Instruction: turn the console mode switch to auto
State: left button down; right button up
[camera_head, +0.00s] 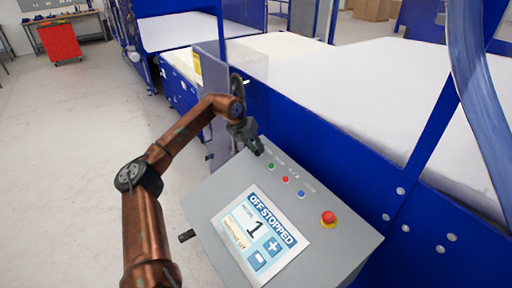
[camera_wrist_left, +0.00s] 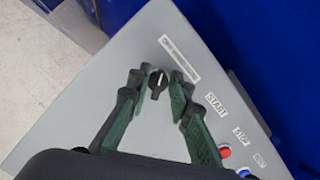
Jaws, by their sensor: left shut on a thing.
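The grey console (camera_head: 340,255) stands in front of me with a sloped top. Its screen (camera_head: 262,236) reads "OFF-STOPPED" above a large 1. The mode switch (camera_wrist_left: 156,84), a small black knob with a pale pointer line, sits near the console's upper corner in the left wrist view, beside a printed label (camera_wrist_left: 180,60). My left gripper (camera_head: 257,145) is at that corner, its green-padded fingers on both sides of the knob, shut on it. In the head view the gripper hides the knob. My right gripper is not in view.
Green (camera_head: 271,167), red (camera_head: 285,179) and blue (camera_head: 301,194) buttons run along the panel, then a red emergency stop (camera_head: 328,218). A blue machine frame (camera_head: 300,130) with white foam (camera_head: 370,90) rises behind the console.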

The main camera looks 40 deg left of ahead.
pick_arm(q)
jog(key=m+p, duration=0.1)
jog(key=m, duration=0.4)
jog(key=shift+d+r+m+h+p, duration=0.1)
jog(key=shift+r+m+h+p, duration=0.05)
jog(key=shift+m+h+p, duration=0.15)
jog(key=m+p, duration=0.1)
jog(key=m, duration=0.3)
jog(key=shift+d+h, duration=0.15)
jog(key=shift+h, duration=0.15)
jog(key=m, duration=0.6)
jog(key=shift+s+d+g+p, duration=0.1)
jog(key=shift+g+p, duration=0.2)
jog(key=shift+p, duration=0.1)
jog(key=shift+m, duration=0.3)
jog(key=c, duration=2.1)
grip_release()
jog(key=v, duration=1.2)
jog(key=shift+a, duration=0.25)
